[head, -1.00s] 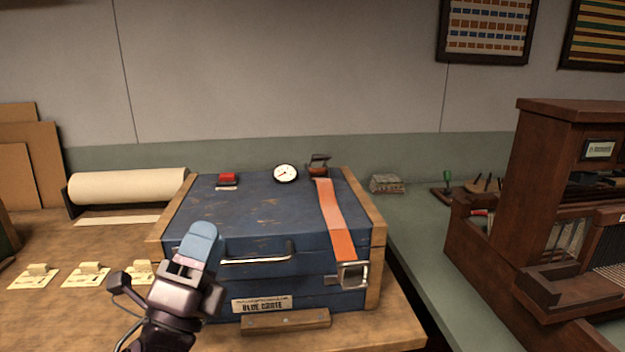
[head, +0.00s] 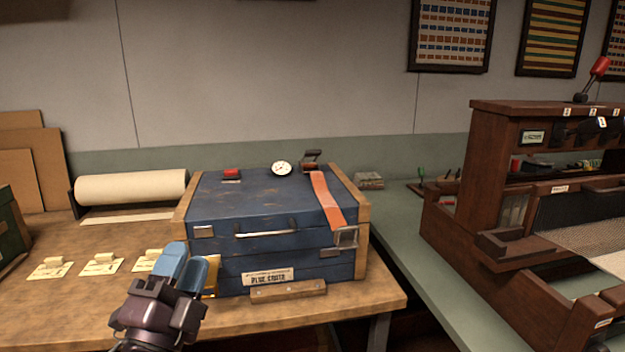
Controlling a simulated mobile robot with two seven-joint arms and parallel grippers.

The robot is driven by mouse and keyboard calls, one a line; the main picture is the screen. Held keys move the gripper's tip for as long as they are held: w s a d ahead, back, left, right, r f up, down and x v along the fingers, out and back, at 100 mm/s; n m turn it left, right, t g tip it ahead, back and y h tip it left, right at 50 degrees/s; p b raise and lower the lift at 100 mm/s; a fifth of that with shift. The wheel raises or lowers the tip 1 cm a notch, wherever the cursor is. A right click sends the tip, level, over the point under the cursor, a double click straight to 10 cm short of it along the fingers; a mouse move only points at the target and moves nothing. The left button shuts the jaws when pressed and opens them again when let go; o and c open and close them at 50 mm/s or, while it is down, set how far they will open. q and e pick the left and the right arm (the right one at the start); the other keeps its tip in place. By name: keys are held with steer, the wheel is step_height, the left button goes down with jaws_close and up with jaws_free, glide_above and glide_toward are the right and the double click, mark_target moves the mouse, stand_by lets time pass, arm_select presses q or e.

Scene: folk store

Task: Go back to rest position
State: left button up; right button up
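My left gripper (head: 184,264) comes in from the bottom, left of centre, in front of the blue crate (head: 262,205). Its two blue fingers point up and stand close together. I see nothing between them, but I cannot tell whether they are parted or shut. It appears apart from the crate's left front corner. The crate is closed, with an orange strap (head: 326,198) over its lid down to a metal buckle (head: 345,237). My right gripper is not in view.
The crate stands on a wooden bench (head: 90,310). Paper tags (head: 50,268) lie left of my gripper. A paper roll (head: 132,187) lies behind. Free wall space lies above.

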arm_select(q)
steer(key=s+a+f+n+g+y+p, duration=0.1)
steer(key=s+a+f+n+g+p, duration=0.15)
steer(key=f+n, duration=0.5)
steer(key=s+a+f+n+g+y+p, duration=0.15)
steer(key=f+n+g, duration=0.3)
steer(key=f, duration=0.65)
steer(key=s+a+f+n+g+p, duration=0.1)
steer(key=s+a+f+g, duration=0.1)
steer(key=s+f, duration=0.3)
steer(key=s+a+f+n+g+y+p, duration=0.1)
steer(key=s+f, duration=0.3)
steer(key=s, duration=0.6)
steer(key=s+a+f+n+g+y+p, duration=0.1)
steer(key=s+a+f+n+g, duration=0.1)
steer(key=s+f, duration=0.3)
steer(key=s+g, duration=0.1)
steer(key=s, duration=0.2)
steer(key=shift+s+a+f+n, duration=0.15)
steer(key=shift+a+f+n, duration=0.15)
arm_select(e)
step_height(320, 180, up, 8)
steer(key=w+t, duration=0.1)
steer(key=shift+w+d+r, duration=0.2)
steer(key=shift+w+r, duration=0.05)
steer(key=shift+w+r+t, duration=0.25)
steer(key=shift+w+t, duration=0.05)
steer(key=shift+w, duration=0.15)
